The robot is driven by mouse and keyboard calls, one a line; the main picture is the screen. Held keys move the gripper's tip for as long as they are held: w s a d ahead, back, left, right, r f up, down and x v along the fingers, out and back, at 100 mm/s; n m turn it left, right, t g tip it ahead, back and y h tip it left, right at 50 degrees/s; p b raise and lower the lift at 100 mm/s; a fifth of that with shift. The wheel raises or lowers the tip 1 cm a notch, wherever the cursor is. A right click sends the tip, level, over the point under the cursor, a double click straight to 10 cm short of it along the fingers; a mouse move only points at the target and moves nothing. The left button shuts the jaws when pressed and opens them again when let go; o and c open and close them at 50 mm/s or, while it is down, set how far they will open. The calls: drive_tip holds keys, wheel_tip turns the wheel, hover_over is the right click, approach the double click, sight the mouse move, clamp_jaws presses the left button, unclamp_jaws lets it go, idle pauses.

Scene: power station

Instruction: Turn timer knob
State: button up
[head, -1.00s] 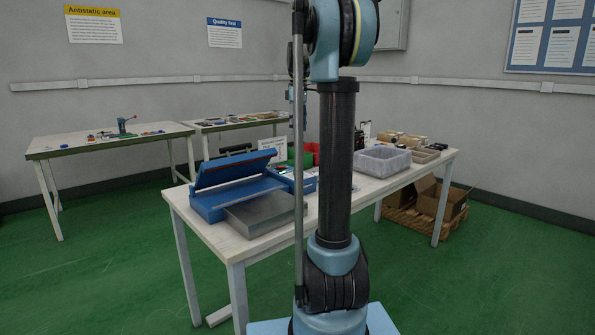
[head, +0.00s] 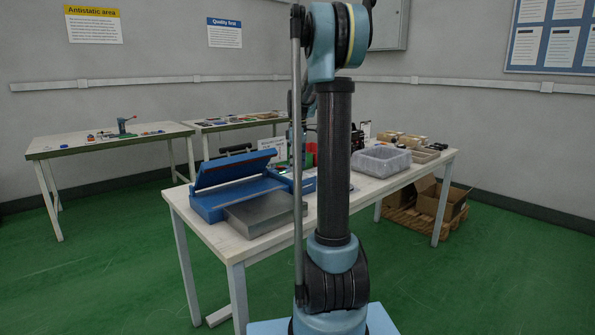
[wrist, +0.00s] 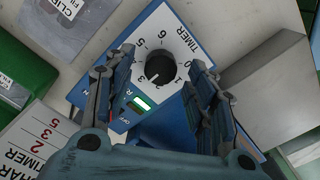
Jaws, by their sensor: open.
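In the wrist view a black round timer knob (wrist: 159,72) sits on a white numbered dial on a blue housing (wrist: 178,125). Its white pointer mark lies near the 3. A green-lit switch (wrist: 141,103) is below the knob. My gripper (wrist: 158,68) is open, its two fingers on either side of the knob, with visible gaps and no clear contact. Finger height over the dial is hard to tell. In the head view the blue machine (head: 232,190) stands on the white table, and my arm hides the knob and most of the gripper.
A small sign (head: 272,148) stands behind the machine. A clear plastic bin (head: 381,161) is on the table to the right. In the wrist view a card with timer figures (wrist: 38,142) lies at lower left and a green bin (wrist: 22,75) at left.

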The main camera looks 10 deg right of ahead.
drive_tip(key=shift+f, duration=1)
drive_tip(key=c, duration=1.1)
drive_tip(key=shift+m, duration=0.3)
